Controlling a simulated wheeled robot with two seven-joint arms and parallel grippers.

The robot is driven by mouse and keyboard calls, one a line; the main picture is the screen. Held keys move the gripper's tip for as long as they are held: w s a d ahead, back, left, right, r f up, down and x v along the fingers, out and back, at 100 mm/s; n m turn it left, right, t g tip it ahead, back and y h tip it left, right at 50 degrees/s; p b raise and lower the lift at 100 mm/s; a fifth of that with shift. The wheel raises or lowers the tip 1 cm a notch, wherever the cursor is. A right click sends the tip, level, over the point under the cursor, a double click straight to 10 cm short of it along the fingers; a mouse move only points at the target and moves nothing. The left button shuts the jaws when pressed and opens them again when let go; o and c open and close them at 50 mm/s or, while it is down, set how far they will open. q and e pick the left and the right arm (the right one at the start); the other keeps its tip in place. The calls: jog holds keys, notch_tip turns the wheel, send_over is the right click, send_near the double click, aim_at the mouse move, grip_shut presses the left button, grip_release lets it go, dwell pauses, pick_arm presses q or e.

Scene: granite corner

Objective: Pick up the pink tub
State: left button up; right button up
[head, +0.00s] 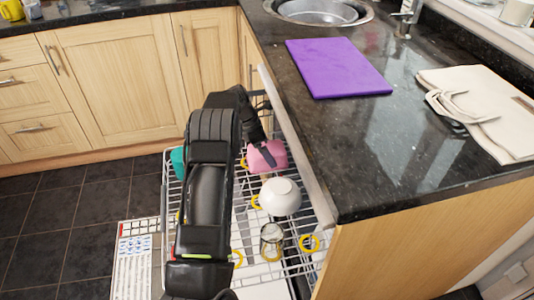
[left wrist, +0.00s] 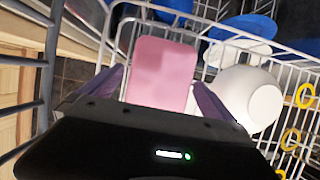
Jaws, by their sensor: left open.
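The pink tub (head: 267,157) sits in the wire dishwasher rack, behind the white bowl. In the left wrist view the tub (left wrist: 162,70) shows a flat pink face between my two fingers. My left gripper (left wrist: 160,85) is open, one finger on each side of the tub; I cannot tell whether either touches it. In the head view my arm covers part of the rack, and the left gripper (head: 258,143) is at the tub's upper left. My right gripper is not in view.
A white bowl (head: 280,196) stands close to the tub, also in the left wrist view (left wrist: 250,98). A glass (head: 271,240) stands nearer in the rack (head: 300,268). A teal item (head: 178,160) is left of my arm. The granite counter (head: 345,170) edges the rack's right side.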

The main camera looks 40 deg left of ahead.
aim_at(250, 160)
pick_arm(q)
jog(key=shift+f, duration=0.25)
dwell(0.3)
jog(key=shift+c, duration=0.6)
jog(key=c, duration=1.2)
jog(key=shift+o, duration=0.2)
jog(key=shift+r, duration=0.15)
jog(key=shift+r, duration=0.45)
jog(key=s+a, duration=0.1)
jog(key=s, duration=0.1)
jog(key=s+a, duration=0.1)
jog(key=s, duration=0.2)
jog(key=s+a, duration=0.1)
jog(key=s, duration=0.1)
jog(key=shift+s+r+p, duration=0.15)
jog(key=shift+r+p, duration=0.15)
notch_tip(250, 160, up, 14)
jog(key=p, duration=0.2)
jog(key=shift+s+f, duration=0.1)
jog(key=shift+f, duration=0.05)
